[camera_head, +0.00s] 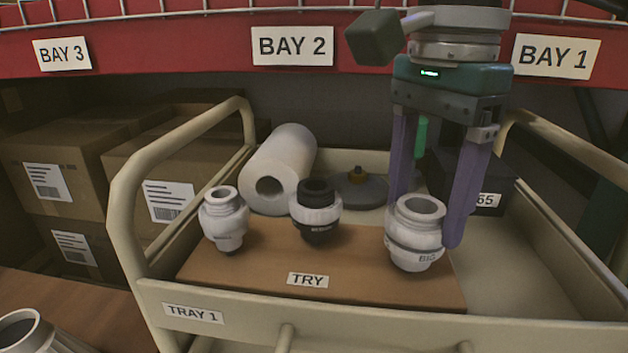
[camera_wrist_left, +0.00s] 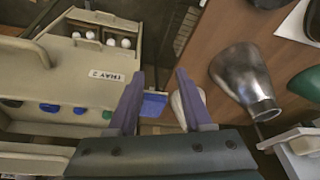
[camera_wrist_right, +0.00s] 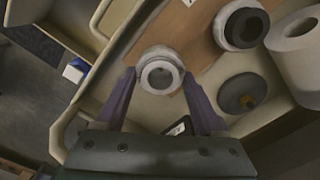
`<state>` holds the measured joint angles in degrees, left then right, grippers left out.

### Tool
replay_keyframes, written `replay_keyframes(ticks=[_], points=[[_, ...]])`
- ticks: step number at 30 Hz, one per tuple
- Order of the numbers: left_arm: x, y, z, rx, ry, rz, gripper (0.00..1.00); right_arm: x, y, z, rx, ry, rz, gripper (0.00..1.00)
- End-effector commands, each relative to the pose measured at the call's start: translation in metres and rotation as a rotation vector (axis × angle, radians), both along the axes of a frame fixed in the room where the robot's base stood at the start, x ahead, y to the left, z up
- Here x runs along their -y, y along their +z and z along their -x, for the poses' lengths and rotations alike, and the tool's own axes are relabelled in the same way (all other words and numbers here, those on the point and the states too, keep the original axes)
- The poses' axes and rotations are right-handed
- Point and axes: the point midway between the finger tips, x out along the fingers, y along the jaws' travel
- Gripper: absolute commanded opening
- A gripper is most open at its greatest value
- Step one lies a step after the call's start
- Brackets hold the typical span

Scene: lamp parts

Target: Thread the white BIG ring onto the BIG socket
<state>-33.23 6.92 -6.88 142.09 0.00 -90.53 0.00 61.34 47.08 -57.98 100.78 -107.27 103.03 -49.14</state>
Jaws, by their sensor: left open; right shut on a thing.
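The white BIG socket (camera_head: 417,216) stands upright at the right end of the brown board in the head view. A white ring (camera_head: 400,249) appears to sit around its middle; the white on white hides how far it is threaded. My right gripper (camera_head: 424,228) points down with its fingers on either side and is shut on the ring. In the right wrist view the socket's round opening (camera_wrist_right: 160,76) lies between the fingertips (camera_wrist_right: 159,76). My left gripper (camera_wrist_left: 160,74) is open and empty in its wrist view, and outside the head view.
A white socket (camera_head: 224,218) and a black socket with a white ring (camera_head: 317,210) stand left on the TRY board (camera_head: 250,262). Behind them are a paper roll (camera_head: 290,160), a grey disc (camera_head: 358,190) and a dark box (camera_head: 490,180). Tray rails (camera_head: 180,155) border both sides.

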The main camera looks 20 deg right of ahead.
Motion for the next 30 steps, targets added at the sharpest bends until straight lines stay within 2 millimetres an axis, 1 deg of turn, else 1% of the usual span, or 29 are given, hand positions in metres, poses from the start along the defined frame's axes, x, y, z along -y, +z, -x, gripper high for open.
replay_keyframes(ticks=[14, 17, 21, 24, 27, 30], points=[[0.0001, -0.0019, 0.0, 0.0, 0.0, 0.0, 0.5, 0.0004, -0.0021, 0.0003, -0.001, -0.02, 0.002, 0.04], [0.0001, -0.0018, 0.0, 0.0, 0.001, 0.0, 0.5, 0.0004, -0.0027, 0.0009, -0.002, -0.133, 0.002, 0.04], [0.0002, -0.0008, 0.0, 0.0, 0.001, 0.001, 0.5, 0.0004, -0.0037, 0.0021, -0.002, -0.383, 0.003, 0.04], [0.0002, -0.0002, 0.0, 0.0, 0.001, 0.001, 0.5, 0.0005, -0.0045, 0.0028, -0.002, -0.521, 0.004, 0.04], [0.0002, -0.0001, 0.0, 0.0, 0.001, 0.001, 0.5, 0.0005, -0.005, 0.003, -0.002, -0.593, 0.005, 0.04], [0.0003, -0.0003, 0.0, 0.0, 0.001, 0.001, 0.5, 0.0007, -0.0054, 0.0029, -0.002, -0.608, 0.006, 0.04]])
